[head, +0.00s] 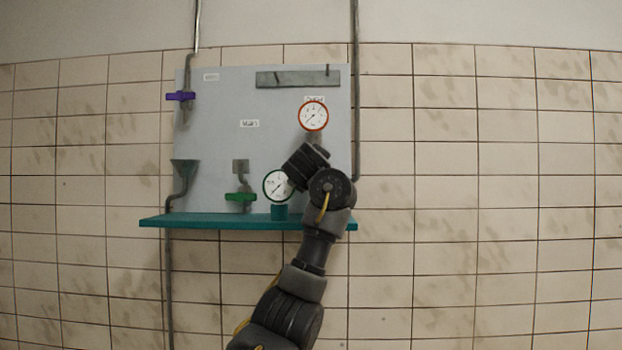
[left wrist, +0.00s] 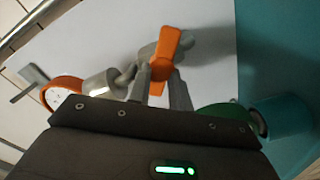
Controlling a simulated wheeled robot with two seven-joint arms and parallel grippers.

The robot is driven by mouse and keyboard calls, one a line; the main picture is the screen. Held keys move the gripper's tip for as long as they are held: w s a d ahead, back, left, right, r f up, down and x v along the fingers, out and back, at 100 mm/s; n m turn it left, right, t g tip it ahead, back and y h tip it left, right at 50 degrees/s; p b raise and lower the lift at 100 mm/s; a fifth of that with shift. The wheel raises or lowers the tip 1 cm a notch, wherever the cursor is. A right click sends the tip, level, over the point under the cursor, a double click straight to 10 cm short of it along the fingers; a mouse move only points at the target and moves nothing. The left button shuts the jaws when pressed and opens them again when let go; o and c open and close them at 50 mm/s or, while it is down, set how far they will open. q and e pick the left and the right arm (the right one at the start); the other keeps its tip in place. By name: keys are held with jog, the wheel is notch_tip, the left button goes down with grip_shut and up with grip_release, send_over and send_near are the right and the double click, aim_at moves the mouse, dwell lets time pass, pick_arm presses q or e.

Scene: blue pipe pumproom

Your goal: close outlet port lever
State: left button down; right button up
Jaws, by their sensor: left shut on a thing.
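An orange lever (left wrist: 165,52) shows in the left wrist view on a grey pipe fitting in front of the pale panel. My left gripper (left wrist: 158,84) is shut on its lower part, with one finger on each side. The lever's upper arm sticks up past the fingertips. In the head view my left wrist and forearm hide this lever and the fingertips. My right gripper is in neither view.
The panel (head: 220,115) also carries a purple lever (head: 181,96), a green lever (head: 240,197), a red-rimmed gauge (head: 313,116) and a green-rimmed gauge (head: 277,186) close beside my wrist. A teal shelf (head: 190,221) runs below. The tiled wall at right is clear.

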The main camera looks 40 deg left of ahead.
pick_arm(q)
jog(key=shift+f+n+b, duration=0.15)
jog(key=shift+n+b, duration=0.1)
jog(key=shift+n, duration=1.55)
jog(key=shift+f+n+b, duration=0.1)
jog(key=shift+n+b, duration=0.15)
jog(key=shift+n, duration=1.55)
jog(key=c, duration=1.3)
grip_release()
jog(key=shift+a, duration=0.1)
jog(key=b+v, duration=0.8)
jog(key=v, duration=0.3)
